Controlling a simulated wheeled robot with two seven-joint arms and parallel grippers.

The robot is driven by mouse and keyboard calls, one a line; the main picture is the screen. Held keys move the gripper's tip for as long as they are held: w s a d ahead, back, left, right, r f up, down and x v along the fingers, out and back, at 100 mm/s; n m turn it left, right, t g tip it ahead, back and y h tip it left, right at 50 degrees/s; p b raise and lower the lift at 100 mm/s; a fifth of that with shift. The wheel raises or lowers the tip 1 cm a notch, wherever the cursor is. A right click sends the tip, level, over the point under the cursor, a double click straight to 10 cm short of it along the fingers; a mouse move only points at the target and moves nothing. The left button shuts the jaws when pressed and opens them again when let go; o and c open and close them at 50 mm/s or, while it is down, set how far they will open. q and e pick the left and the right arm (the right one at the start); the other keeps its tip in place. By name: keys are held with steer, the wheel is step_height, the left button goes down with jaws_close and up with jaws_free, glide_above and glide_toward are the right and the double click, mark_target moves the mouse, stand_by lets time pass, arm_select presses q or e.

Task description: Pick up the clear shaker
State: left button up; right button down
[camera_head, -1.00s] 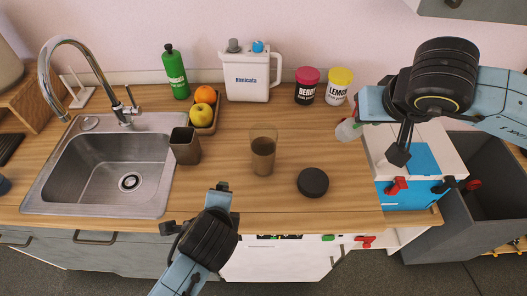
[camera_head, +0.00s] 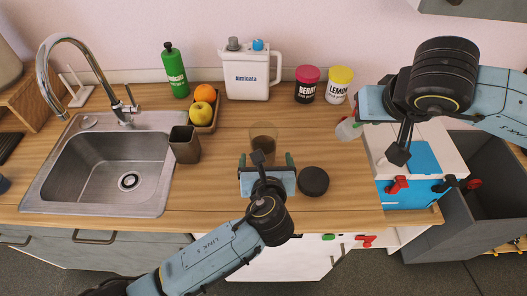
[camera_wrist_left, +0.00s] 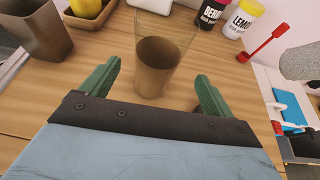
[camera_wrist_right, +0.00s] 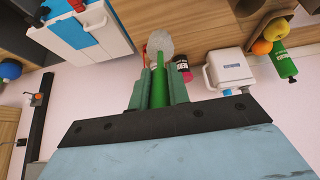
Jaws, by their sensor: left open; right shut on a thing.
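The clear shaker (camera_head: 263,131) stands upright on the wooden counter, a see-through cup with brown contents in its lower part. It also shows in the left wrist view (camera_wrist_left: 165,42). My left gripper (camera_head: 265,160) is open and empty on the near side of the shaker. Its two green fingers (camera_wrist_left: 156,80) are spread, with the shaker just beyond and between their tips; contact is not clear. My right gripper (camera_wrist_right: 160,92) is shut on a green-handled item with a pale, translucent round end (camera_wrist_right: 160,43), held over the counter's right side.
A black round lid (camera_head: 313,181) lies right of the shaker. A brown square cup (camera_head: 185,146) stands left, beside the sink (camera_head: 92,167). A fruit tray, white jug (camera_head: 252,76), green bottle (camera_head: 175,72) and two powder jars line the back.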

mark_target(263, 141)
arm_select(q)
steer(key=x, duration=0.6)
steer(key=shift+w+a, duration=0.2)
steer(key=shift+w, duration=0.1)
arm_select(e)
steer(key=shift+f, duration=0.25)
